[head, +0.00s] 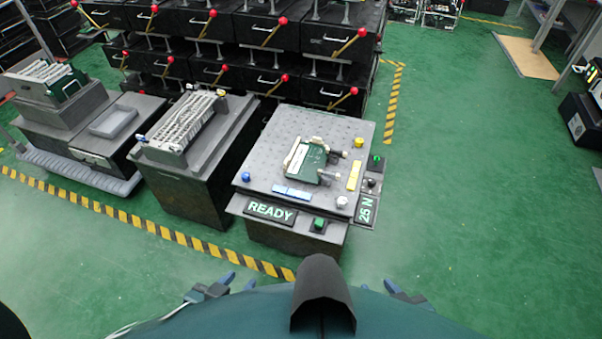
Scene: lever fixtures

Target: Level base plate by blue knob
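The grey perforated base plate (310,122) lies on a dark stand in the middle of the head view. The blue knob (246,176) is at its left corner. A yellow knob (359,142) is at the right and a pale grey knob (341,202) at the front right corner. A green board (308,161) sits in a clamp fixture on the plate. Whether the plate is level cannot be told. My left gripper (239,282) and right gripper (377,286) are low in front of the stand, apart from it. Both look open and empty, partly hidden by my body.
A blue strip (291,192) and a yellow strip (354,176) lie along the plate edges. A sign (270,211) reads READY, another (366,208) reads 25 N. A stand with a rack (182,125) is on the left. Green floor is free on the right.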

